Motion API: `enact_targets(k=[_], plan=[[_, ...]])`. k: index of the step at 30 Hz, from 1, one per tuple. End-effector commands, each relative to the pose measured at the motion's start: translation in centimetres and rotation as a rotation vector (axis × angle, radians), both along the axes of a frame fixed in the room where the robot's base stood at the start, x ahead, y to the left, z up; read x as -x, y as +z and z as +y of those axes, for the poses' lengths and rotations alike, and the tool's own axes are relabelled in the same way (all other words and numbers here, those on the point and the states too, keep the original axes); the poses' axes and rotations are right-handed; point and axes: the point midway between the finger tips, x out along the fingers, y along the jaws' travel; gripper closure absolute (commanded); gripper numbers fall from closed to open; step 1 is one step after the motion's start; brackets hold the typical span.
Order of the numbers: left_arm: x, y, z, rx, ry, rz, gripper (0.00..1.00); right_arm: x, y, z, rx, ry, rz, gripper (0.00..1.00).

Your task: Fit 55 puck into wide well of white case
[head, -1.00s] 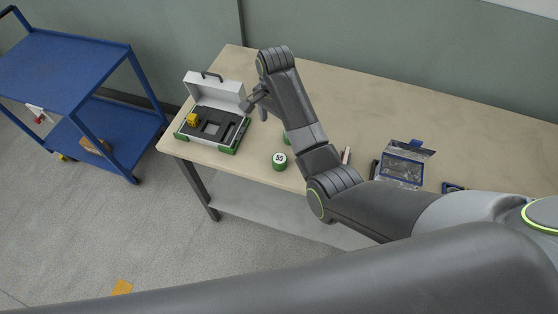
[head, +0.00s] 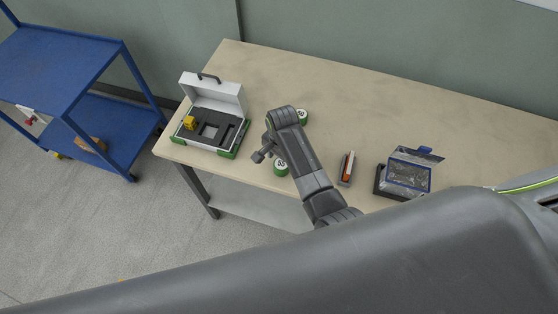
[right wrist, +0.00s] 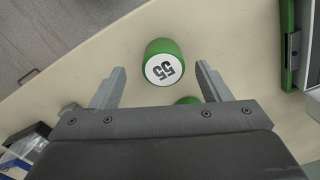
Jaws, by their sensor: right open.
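The green 55 puck (head: 281,168) stands on the table with its white "55" face up, and it also shows in the right wrist view (right wrist: 163,66). My right gripper (head: 262,148) is open and empty beside the puck. In the right wrist view its two fingers are spread, with the puck ahead between them, not gripped. The open white case (head: 213,93) stands at the table's left end. Its dark insert has a wide square well (head: 210,131), a narrow slot and a yellow block (head: 190,123) at the left. My left gripper is not in view.
Another green puck (head: 302,116) stands behind my right gripper. An orange-and-white item (head: 347,167) and an open dark case with a clear bag (head: 408,172) lie to the right. A blue cart (head: 70,70) stands left of the table. The back of the table is clear.

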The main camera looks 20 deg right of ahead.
Motion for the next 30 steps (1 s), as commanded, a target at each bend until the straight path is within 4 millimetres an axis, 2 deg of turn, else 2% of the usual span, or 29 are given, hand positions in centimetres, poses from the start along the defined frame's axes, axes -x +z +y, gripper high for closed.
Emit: enact_targets(k=[4, 11, 23, 30], plan=[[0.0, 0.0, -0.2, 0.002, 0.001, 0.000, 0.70, 1.1, -1.5, -0.3, 0.000, -0.006, 0.000, 0.30], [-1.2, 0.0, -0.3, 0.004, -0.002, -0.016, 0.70, 1.2, -1.6, -0.3, 0.000, -0.007, 0.000, 0.30], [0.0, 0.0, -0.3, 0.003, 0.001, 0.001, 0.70, 1.1, -1.6, -0.4, 0.001, -0.007, -0.002, 0.79], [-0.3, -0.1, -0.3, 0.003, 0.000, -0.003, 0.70, 1.0, -1.5, -0.4, 0.001, -0.007, -0.004, 0.80]])
